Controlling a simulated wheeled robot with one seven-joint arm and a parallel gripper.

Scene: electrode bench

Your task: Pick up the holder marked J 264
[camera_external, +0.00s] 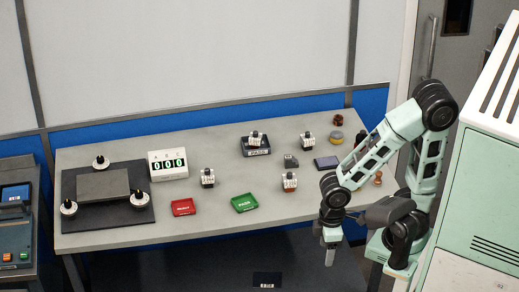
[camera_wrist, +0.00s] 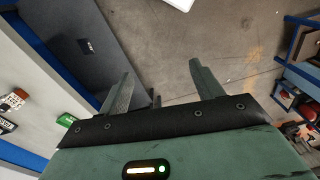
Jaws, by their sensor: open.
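Several small holders with white tops stand on the grey bench: one at the centre-left (camera_external: 207,178), one with an orange-brown base (camera_external: 290,183), one on a dark block (camera_external: 255,139), and one further back (camera_external: 307,141). Their markings are too small to read, so I cannot tell which is J 264. My gripper (camera_external: 329,260) hangs in front of the bench's front edge, pointing down, apart from all holders. In the wrist view its two fingers (camera_wrist: 163,82) are spread and empty, over the floor. One holder (camera_wrist: 14,100) shows at the left edge there.
A red tray (camera_external: 183,207) and a green tray (camera_external: 244,203) lie near the bench's front. A counter reading 000 (camera_external: 168,165) and a dark platform (camera_external: 74,220) with black-and-white knobs are at left. A dark blue pad (camera_external: 328,163) lies near my arm.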

